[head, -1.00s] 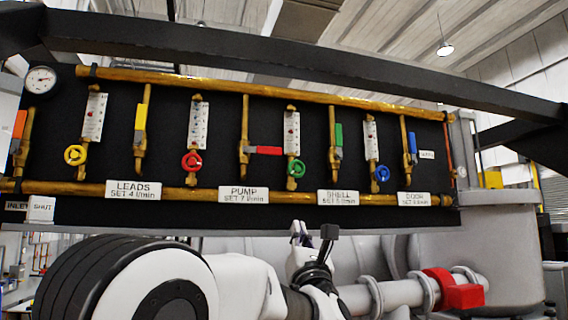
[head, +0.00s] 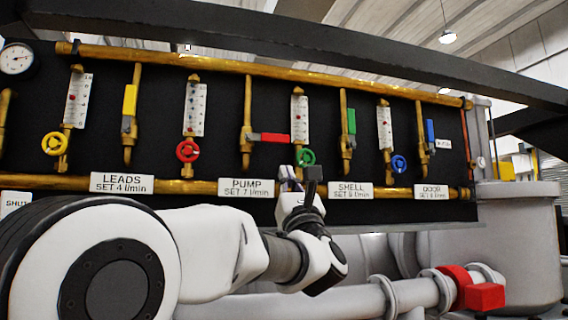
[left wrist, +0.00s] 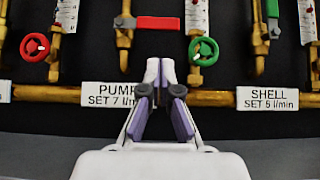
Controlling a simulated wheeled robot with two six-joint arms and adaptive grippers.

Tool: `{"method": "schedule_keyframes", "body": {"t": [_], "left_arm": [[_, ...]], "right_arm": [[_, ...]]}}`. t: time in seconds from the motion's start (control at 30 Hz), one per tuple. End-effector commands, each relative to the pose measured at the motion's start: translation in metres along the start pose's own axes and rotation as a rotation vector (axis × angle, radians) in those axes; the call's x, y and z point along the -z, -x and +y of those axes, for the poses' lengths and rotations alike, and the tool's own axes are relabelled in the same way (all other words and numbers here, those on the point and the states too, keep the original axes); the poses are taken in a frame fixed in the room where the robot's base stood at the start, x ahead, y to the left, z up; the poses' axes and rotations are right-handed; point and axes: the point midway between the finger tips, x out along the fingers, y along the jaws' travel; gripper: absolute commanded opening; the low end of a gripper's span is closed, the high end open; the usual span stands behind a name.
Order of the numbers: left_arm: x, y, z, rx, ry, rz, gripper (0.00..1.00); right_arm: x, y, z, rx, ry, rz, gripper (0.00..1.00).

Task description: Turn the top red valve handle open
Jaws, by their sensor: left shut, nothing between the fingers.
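The red lever handle (head: 270,137) lies horizontal on the vertical brass pipe above the PUMP label (head: 246,187); it points right. It also shows in the left wrist view (left wrist: 158,23), just above the fingertips. A red round handwheel (head: 188,151) sits to its left, lower, under a flow gauge. My left gripper (head: 290,177) is shut and empty, below the red lever and near the green handwheel (head: 305,157). In the left wrist view the gripper (left wrist: 160,66) is in front of the lower brass pipe, apart from the lever in the picture. My right gripper is out of view.
Yellow (head: 129,100), green (head: 351,121) and blue (head: 430,130) levers hang upright on neighbouring pipes. A dark beam (head: 330,45) crosses above the panel. A grey pipe with a red fitting (head: 470,287) runs below it at the right.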

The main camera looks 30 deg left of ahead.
Motion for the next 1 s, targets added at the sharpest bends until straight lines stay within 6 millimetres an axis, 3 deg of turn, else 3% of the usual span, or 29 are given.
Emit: {"method": "schedule_keyframes", "body": {"t": [0.03, 0.2, 0.4, 1.0], "left_arm": [[-0.004, -0.013, 0.000, -0.001, 0.000, 0.002, 0.00], [-0.006, -0.050, 0.001, -0.002, 0.000, 0.001, 0.00], [-0.004, -0.081, 0.000, 0.000, -0.001, 0.001, 0.00], [-0.001, -0.087, 0.000, -0.006, 0.006, -0.001, 0.00]], "right_arm": [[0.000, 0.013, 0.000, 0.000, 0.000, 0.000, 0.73], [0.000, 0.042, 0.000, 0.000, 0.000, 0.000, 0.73], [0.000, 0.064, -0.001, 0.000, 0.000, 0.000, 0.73], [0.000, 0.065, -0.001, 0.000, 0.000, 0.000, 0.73]]}}
